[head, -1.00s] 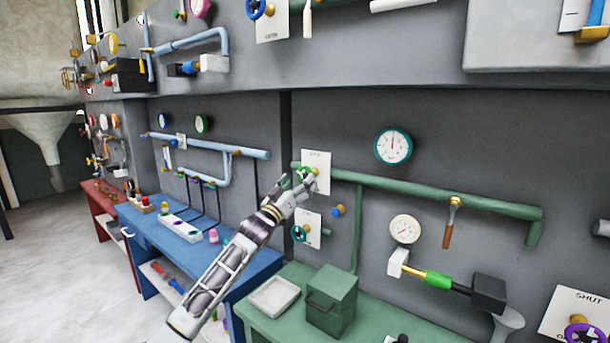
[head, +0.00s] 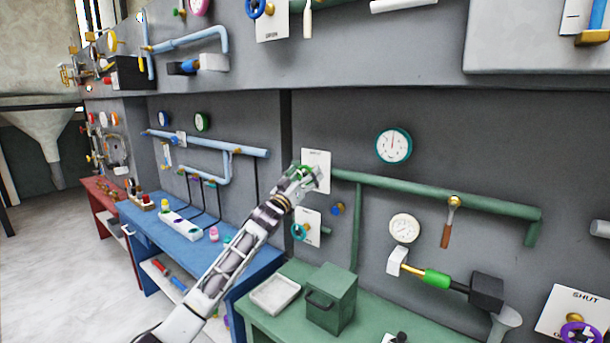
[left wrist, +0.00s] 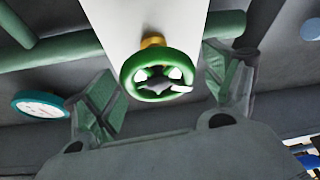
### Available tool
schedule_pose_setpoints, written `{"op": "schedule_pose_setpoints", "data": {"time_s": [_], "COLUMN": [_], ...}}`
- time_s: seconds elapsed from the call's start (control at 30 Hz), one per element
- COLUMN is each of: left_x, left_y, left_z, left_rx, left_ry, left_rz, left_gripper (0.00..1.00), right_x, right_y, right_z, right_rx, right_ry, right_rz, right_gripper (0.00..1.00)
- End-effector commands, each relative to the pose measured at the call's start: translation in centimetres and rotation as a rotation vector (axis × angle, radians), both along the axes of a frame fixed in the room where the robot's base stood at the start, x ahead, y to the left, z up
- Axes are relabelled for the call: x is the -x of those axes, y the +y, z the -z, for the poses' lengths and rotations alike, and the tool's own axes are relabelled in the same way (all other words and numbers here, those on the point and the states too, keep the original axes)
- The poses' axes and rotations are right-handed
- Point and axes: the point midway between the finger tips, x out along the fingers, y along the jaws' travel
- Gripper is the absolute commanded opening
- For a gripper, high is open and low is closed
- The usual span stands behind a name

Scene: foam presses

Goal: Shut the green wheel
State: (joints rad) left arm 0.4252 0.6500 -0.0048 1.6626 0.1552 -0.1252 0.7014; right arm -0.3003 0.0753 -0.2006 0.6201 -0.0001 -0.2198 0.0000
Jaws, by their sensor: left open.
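The green wheel (left wrist: 160,74) sits on a brass stem in front of a white plate (left wrist: 145,18), which also shows in the head view (head: 318,160). My left gripper (head: 312,176) is in front of this plate and hides most of the wheel there. In the left wrist view its two green-padded fingers (left wrist: 163,82) are spread, one on each side of the wheel. A gap shows between each finger and the rim, so the gripper is open and holds nothing. My right gripper is not in view.
A green pipe (head: 430,195) runs right from behind the plate. A teal wheel (head: 298,232) on another white plate is just below my left gripper. A teal-rimmed gauge (head: 394,146) is to the right. A green table (head: 385,325) with a green box (head: 331,297) stands below.

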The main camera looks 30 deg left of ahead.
Motion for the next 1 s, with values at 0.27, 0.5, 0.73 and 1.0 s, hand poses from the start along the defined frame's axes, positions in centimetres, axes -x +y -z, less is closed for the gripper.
{"op": "schedule_pose_setpoints", "data": {"time_s": [0.27, 0.5, 0.73, 1.0], "left_x": [0.01, 0.0, 0.02, 0.0], "left_y": [0.0, 0.01, 0.02, 0.05], "left_z": [0.0, 0.01, -0.02, -0.05], "left_rx": [0.0, -0.001, -0.024, -0.117], "left_ry": [0.0, 0.0, -0.002, -0.007], "left_rz": [0.0, 0.0, 0.0, -0.002], "left_gripper": [0.59, 0.38, 0.38, 0.38], "right_x": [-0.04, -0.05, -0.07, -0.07], "right_y": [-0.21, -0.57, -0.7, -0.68], "right_z": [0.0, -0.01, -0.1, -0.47], "right_rx": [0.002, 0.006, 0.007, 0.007], "right_ry": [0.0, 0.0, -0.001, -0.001], "right_rz": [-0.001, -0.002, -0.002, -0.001], "right_gripper": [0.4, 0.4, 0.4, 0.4]}}
